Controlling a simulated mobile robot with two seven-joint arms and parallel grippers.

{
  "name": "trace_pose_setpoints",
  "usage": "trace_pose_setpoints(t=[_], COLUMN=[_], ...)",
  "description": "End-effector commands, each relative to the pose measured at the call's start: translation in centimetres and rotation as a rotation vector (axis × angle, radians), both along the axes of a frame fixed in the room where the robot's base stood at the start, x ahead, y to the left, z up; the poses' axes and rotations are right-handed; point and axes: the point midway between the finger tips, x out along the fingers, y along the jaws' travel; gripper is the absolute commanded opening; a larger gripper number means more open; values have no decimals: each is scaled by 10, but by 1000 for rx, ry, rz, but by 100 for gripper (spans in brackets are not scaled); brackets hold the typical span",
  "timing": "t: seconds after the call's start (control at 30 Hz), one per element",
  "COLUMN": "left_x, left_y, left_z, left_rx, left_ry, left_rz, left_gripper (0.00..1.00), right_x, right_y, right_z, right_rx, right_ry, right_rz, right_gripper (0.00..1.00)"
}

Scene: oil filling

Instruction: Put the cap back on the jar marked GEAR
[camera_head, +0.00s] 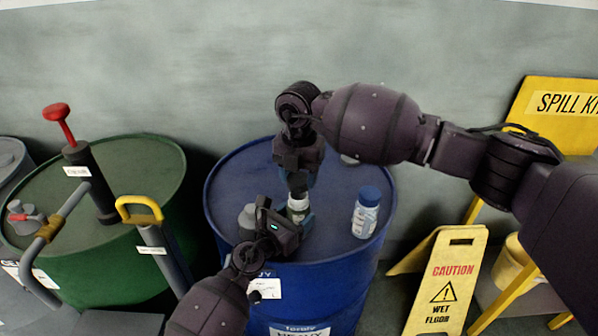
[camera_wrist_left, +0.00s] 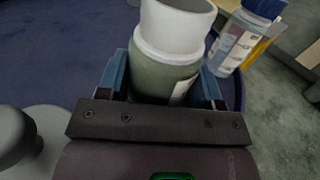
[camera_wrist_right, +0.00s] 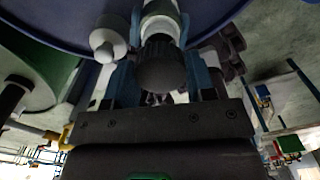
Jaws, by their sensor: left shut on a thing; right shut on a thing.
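A small greenish jar with a white neck (camera_head: 298,205) is over the blue drum's top. Its marking is not readable. My left gripper (camera_head: 291,222) is shut around its body; in the left wrist view the jar (camera_wrist_left: 165,72) looks upright between the blue fingers, its white top bare of a dark cap. My right gripper (camera_head: 299,182) points down just above the jar. In the right wrist view it is shut on a dark round cap (camera_wrist_right: 162,66), with the jar (camera_wrist_right: 160,12) close beyond. Whether cap and neck touch is hidden.
The blue drum (camera_head: 235,175) carries a blue-capped clear jar (camera_head: 366,212) at right and a grey bung (camera_head: 248,215) left of my grippers. A green drum (camera_head: 150,170) with pumps stands left. A yellow caution sign (camera_head: 447,280) stands right.

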Motion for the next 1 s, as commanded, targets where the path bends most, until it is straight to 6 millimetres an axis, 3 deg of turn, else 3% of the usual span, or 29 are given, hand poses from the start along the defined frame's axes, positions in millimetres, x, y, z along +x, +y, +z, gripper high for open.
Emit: trace_pose_setpoints(t=[0.1,0.63,1.0], left_x=[0,0,0], left_y=[0,0,0], left_z=[0,0,0], left_rx=[0,0,0], left_ry=[0,0,0], left_rz=[0,0,0], left_gripper=[17,17,17], right_x=[0,0,0], right_y=[0,0,0], right_z=[-11,-12,-27], right_rx=[-1,0,-1], right_ry=[0,0,0], right_rz=[0,0,0], right_gripper=[29,29,29])
